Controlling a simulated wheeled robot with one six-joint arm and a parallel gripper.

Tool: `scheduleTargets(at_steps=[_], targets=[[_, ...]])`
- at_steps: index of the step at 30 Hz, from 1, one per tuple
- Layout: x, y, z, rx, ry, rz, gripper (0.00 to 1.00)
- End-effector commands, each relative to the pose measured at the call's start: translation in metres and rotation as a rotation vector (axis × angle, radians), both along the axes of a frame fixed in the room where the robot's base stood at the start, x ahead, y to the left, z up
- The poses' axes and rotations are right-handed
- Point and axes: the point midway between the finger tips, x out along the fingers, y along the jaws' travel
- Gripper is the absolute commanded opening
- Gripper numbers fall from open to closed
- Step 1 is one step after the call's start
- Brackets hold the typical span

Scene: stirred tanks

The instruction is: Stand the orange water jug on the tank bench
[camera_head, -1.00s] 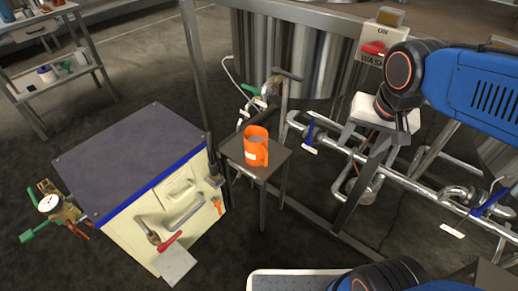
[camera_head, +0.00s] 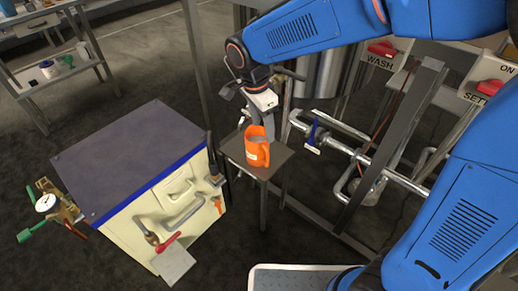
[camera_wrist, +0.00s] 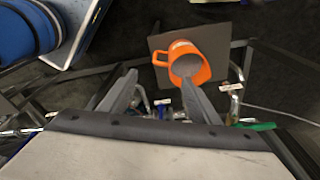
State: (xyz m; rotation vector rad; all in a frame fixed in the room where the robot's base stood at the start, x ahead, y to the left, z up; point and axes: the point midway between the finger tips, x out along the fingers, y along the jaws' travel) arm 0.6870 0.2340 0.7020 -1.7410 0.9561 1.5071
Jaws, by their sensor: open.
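The orange jug (camera_head: 257,153) stands upright on a small dark square stand (camera_head: 232,147). It has a handle and a pale label, and its mouth faces up. In the wrist view the jug (camera_wrist: 180,50) lies just beyond the fingertips, nearer the right finger. My gripper (camera_head: 262,125) is above and behind the jug in the head view, pointing down. In the wrist view my gripper (camera_wrist: 158,82) is open with nothing between its fingers. I cannot tell whether a finger touches the jug. A cream cabinet with a dark flat top (camera_head: 130,155) may be the tank bench.
The cabinet top is clear; a red-handled valve (camera_head: 168,241) sticks out of its front. Pipework (camera_head: 345,150) and a metal frame stand right of the jug. Switch boxes (camera_head: 382,52) hang behind. A shelf table (camera_head: 65,70) stands at the far left.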

Motion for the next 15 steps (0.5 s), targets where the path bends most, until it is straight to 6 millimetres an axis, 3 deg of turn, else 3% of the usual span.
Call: scheduleTargets(at_steps=[6,15], targets=[[0.001,0.020,-0.013,-0.011,0.001,-0.045,0.57],[0.004,0.013,-0.057,-0.014,0.004,-0.048,0.57]])
